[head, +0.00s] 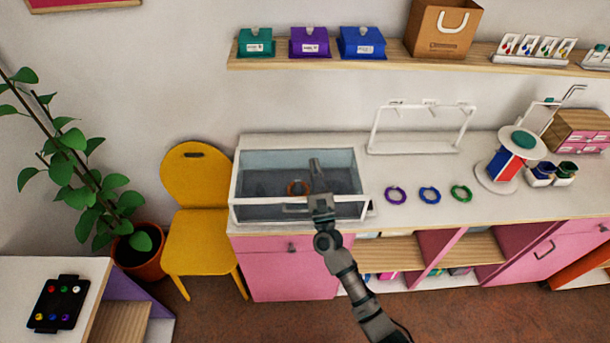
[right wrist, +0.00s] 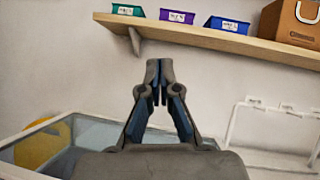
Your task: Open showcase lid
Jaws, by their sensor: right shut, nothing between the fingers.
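The showcase (head: 234,187) is a white-framed, glass-sided box at the left end of the counter. My left gripper is not in view.
Purple, blue and green rings (head: 430,194) lie on the counter (head: 400,170) to the right, with a white rack (head: 420,145) behind them. A shelf (head: 400,60) with boxes runs above. A yellow chair (head: 197,225) stands left of the showcase.

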